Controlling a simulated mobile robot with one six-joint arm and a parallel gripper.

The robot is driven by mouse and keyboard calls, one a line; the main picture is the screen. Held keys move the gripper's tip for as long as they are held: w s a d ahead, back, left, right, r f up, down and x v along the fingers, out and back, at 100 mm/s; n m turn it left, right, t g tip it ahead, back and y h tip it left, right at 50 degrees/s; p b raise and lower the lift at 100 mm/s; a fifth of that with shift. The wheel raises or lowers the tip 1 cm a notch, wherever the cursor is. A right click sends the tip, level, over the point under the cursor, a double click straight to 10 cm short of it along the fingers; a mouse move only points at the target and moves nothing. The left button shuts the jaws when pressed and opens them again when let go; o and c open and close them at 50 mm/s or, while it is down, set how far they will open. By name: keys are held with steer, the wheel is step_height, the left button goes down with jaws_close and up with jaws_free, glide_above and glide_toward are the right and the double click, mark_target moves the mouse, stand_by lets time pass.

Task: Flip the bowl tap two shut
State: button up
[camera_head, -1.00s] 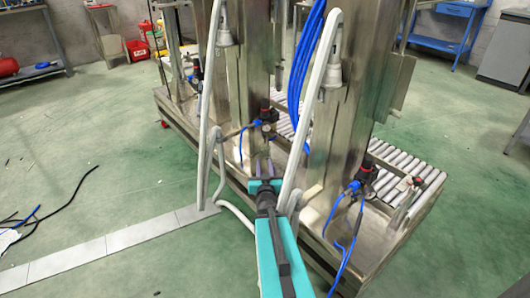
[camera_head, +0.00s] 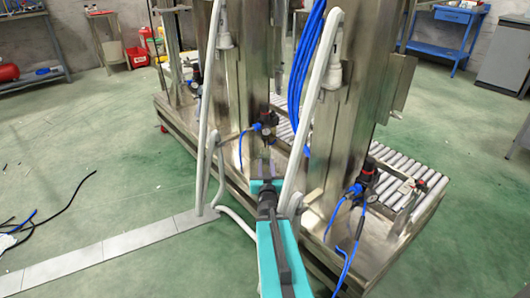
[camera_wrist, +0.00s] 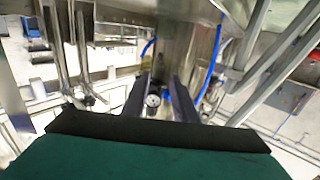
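A small regulator unit (camera_head: 267,120) with a dark cap and a round gauge is mounted low on the middle steel column, with blue fittings. My gripper (camera_head: 265,162) is just below and in front of it in the head view. In the wrist view my gripper (camera_wrist: 159,88) has its two dark fingers spread apart, and a round gauge (camera_wrist: 153,100) shows between them. I cannot see contact with the unit. The bowl and its tap cannot be made out. Similar units stand at right (camera_head: 367,180) and far left (camera_head: 196,76).
Pale hoses (camera_head: 204,120) hang close on both sides of my arm. Blue tubes (camera_head: 303,80) run down the columns. A roller conveyor (camera_head: 405,171) lies behind the steel base.

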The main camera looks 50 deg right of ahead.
steer(key=b+x, duration=0.4)
steer(key=x, duration=0.8)
stand_by(0.4)
jaws_close()
steer(key=shift+a+f, duration=0.1)
